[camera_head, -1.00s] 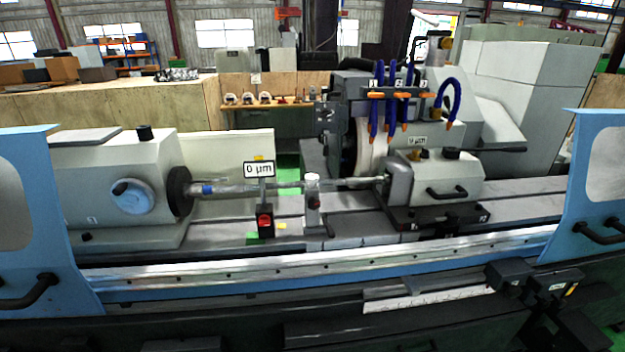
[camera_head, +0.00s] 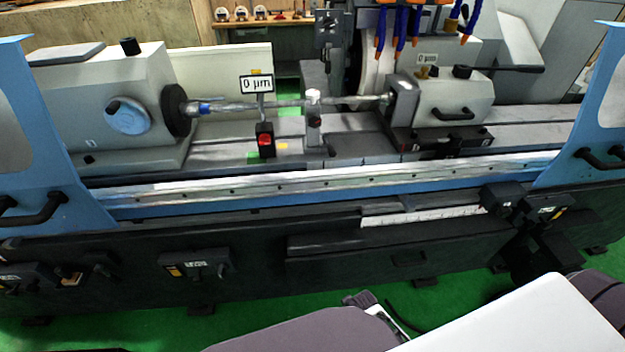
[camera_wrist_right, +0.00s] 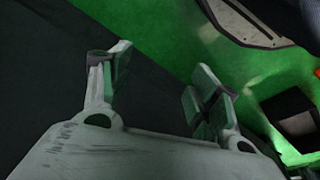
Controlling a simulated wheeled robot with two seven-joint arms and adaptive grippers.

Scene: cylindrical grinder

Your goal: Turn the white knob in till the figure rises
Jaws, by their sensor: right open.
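A small white knob (camera_head: 313,97) tops the upright rest beside the long shaft (camera_head: 235,107) in the head view. A sign (camera_head: 256,84) left of it reads "0 µm", above a black box with a red face (camera_head: 265,140). My right gripper (camera_wrist_right: 163,75) is open and empty in the right wrist view, over dark and green surfaces, away from the knob. My left gripper is not in view.
The blue front rail (camera_head: 330,186) crosses before the shaft, between blue guards at left (camera_head: 50,130) and right (camera_head: 600,110). Blue hoses (camera_head: 400,30) hang near the wheel. Dark control boxes (camera_head: 195,265) project from the machine's front. Green floor (camera_head: 270,310) lies before it.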

